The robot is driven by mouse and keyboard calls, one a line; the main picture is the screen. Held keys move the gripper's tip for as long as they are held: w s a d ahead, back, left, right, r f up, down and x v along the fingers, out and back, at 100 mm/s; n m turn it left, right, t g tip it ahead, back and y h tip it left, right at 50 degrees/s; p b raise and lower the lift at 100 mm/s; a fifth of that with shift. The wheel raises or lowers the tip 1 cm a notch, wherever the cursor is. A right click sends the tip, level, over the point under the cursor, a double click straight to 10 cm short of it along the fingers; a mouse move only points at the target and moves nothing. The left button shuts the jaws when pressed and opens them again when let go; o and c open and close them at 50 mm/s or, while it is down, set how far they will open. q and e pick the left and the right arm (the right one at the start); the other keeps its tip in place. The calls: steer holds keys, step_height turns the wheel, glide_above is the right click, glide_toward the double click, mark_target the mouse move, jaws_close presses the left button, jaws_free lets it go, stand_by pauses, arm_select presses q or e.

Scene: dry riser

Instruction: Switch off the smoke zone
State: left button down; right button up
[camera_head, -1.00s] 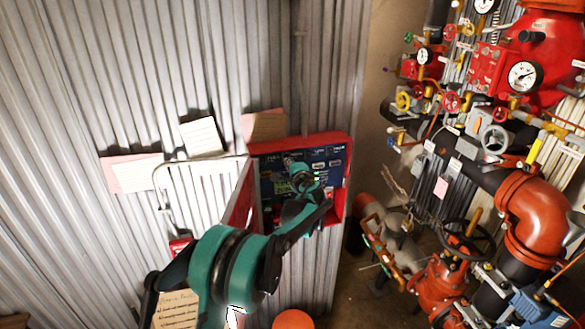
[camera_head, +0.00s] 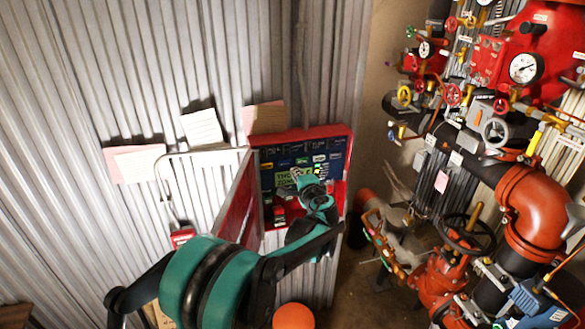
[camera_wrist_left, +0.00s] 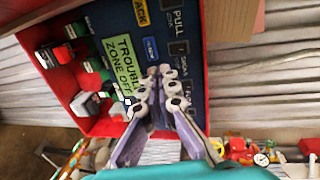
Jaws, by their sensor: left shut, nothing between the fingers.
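A red alarm cabinet (camera_head: 342,133) hangs open on the corrugated wall, its dark blue panel (camera_head: 335,150) facing me. The panel also shows in the left wrist view (camera_wrist_left: 110,20), with a green "TROUBLE ZONE OFF" label (camera_wrist_left: 122,62) and small dark labels. One reads "PULL" (camera_wrist_left: 177,20); one beside it seems to read "SMOKE" (camera_wrist_left: 181,50). My left gripper (camera_head: 300,174) is shut and empty, its fingertips (camera_wrist_left: 163,74) in front of the panel near the smoke label. I cannot tell whether they touch. The fingers hide part of the panel. My right gripper is not in view.
The cabinet door (camera_head: 236,208) stands open to the left. Red pipework with a handwheel (camera_head: 466,234) and gauges (camera_head: 525,68) fills the right. Paper notes (camera_head: 202,127) are on the wall. Green and red blocks (camera_wrist_left: 62,52) line the panel's side.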

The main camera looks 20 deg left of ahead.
arm_select(q)
steer(key=v, duration=0.3)
steer(key=shift+f, duration=0.1)
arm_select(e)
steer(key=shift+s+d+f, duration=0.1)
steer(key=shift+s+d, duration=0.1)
arm_select(q)
steer(key=s+a+f+n+g+h+b, duration=0.1)
steer(key=s+f+n+g+h+b, duration=0.15)
steer(key=s+f+b, duration=0.5)
steer(key=s+a+f+n+g+h+b, duration=0.1)
steer(key=s+f+n+b, duration=0.25)
steer(key=s, duration=0.75)
arm_select(e)
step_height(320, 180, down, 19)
steer(key=b, duration=0.8)
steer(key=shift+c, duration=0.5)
arm_select(q)
steer(key=s+d+f+n+g+h, duration=0.1)
steer(key=s+d+f, duration=0.3)
steer(key=s+f, duration=0.5)
steer(key=s+d+f+n+g+h, duration=0.1)
steer(key=s+d+f+n+h, duration=0.3)
steer(key=s+f, duration=0.5)
steer(key=shift+s, duration=1.15)
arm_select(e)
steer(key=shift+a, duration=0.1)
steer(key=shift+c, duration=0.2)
